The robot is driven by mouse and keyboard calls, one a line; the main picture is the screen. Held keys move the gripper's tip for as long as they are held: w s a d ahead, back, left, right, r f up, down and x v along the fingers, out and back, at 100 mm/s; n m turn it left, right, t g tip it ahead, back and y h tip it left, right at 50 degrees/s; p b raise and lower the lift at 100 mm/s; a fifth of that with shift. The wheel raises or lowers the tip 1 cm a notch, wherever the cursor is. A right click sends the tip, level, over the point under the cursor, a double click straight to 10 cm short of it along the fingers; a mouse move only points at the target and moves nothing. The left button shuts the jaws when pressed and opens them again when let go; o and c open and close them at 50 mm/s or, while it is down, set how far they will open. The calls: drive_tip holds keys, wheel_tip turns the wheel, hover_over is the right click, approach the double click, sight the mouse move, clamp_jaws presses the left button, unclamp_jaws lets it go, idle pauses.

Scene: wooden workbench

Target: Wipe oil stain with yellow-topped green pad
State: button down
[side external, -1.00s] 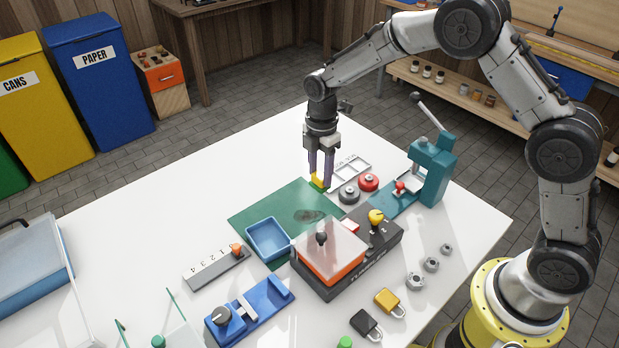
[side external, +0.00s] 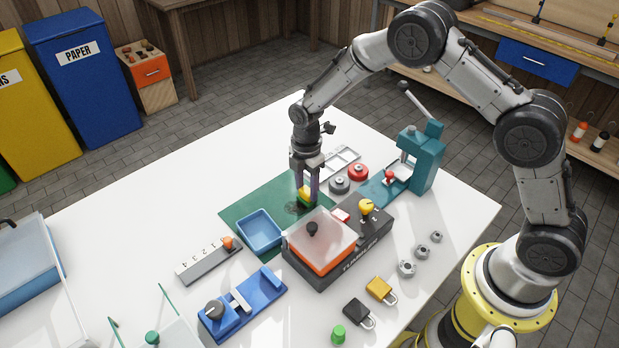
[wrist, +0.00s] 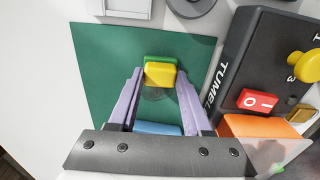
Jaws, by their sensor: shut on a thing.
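My gripper (side external: 306,187) is shut on the yellow-topped green pad (side external: 305,197) and points down over the green mat (side external: 243,209). In the wrist view the pad (wrist: 160,72) sits between the two purple fingertips (wrist: 159,76), yellow part toward the camera and green edge beyond. In the wrist view part of the stain (wrist: 155,94) shows just below the pad. I cannot tell whether the pad touches the mat.
A blue tray (side external: 260,248) stands on the mat's near edge. The black tumbler machine (side external: 375,236) with an orange, clear-covered box (side external: 320,256) stands close to the right. Grey and red round weights (side external: 339,184) and a teal press (side external: 422,160) stand behind.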

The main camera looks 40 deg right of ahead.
drive_tip(key=shift+a+f, duration=0.1)
drive_tip(key=shift+a, duration=3.05)
drive_tip(key=shift+d, duration=3.55)
drive_tip(key=shift+s, duration=0.7)
drive_tip(key=shift+a, duration=3.8)
drive_tip(key=shift+d, duration=3.95)
drive_tip(key=shift+a+r, duration=0.1)
drive_tip(key=shift+r, duration=4)
drive_tip(key=shift+r, duration=0.1)
